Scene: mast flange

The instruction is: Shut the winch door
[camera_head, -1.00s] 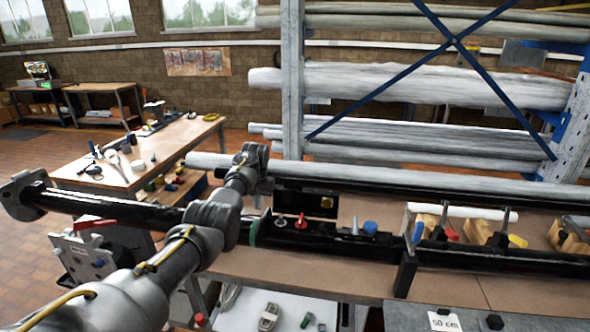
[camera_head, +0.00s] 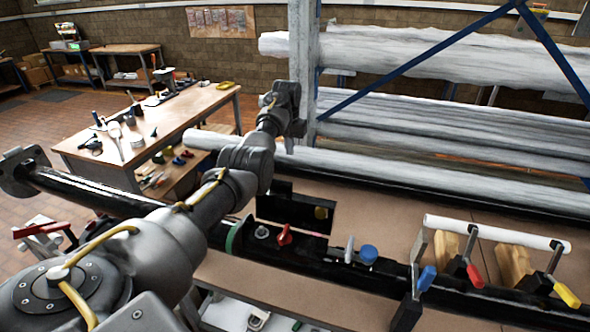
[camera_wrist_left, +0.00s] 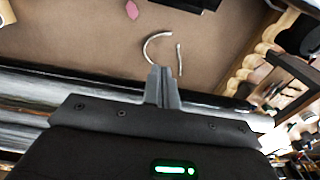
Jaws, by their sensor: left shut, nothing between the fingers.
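The mast (camera_head: 120,203) is a long black tube lying along the bench. A flat black panel with a yellow piece on it, which looks like the winch door (camera_head: 285,208), stands up open at the mast's far side. Beside it on the mast are a red handle (camera_head: 284,235) and a blue knob (camera_head: 368,254). My left arm reaches across the mast, and my left gripper (camera_head: 289,143) is beyond the panel and above it, apart from it. In the left wrist view its fingers (camera_wrist_left: 162,88) are shut and empty over a brown surface. My right gripper is out of view.
Wooden blocks with clamps (camera_head: 455,262) and a white tube (camera_head: 495,233) stand at the right. A rack of wrapped tubes (camera_head: 400,57) rises behind the bench. A curved silver piece (camera_wrist_left: 152,46) shows in the left wrist view. The bench top right of the panel is clear.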

